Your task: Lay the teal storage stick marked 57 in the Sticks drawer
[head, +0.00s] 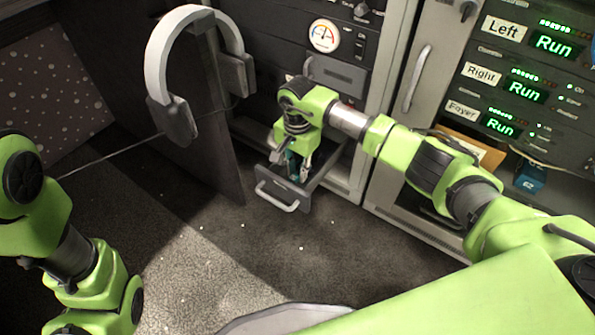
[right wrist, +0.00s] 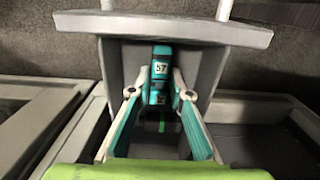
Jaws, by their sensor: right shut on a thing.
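The teal and black stick marked 57 (right wrist: 160,69) is between the fingers of my right gripper (right wrist: 161,88), which is shut on it. In the right wrist view the stick is over or inside an open drawer (right wrist: 210,80); whether it touches the bottom I cannot tell. In the head view my right gripper (head: 300,172) points down into the pulled-out drawer (head: 279,196), and the stick is mostly hidden by the fingers. The drawer's front label is not visible. Of my left arm only links show at the left; its gripper is out of view.
Headphones (head: 176,117) hang on a dark panel left of the drawer. A rack with green "Run" displays (head: 555,43) stands at the right, with a blue item (head: 530,178) on its shelf. The speckled carpet (head: 225,255) before the drawer is largely clear.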

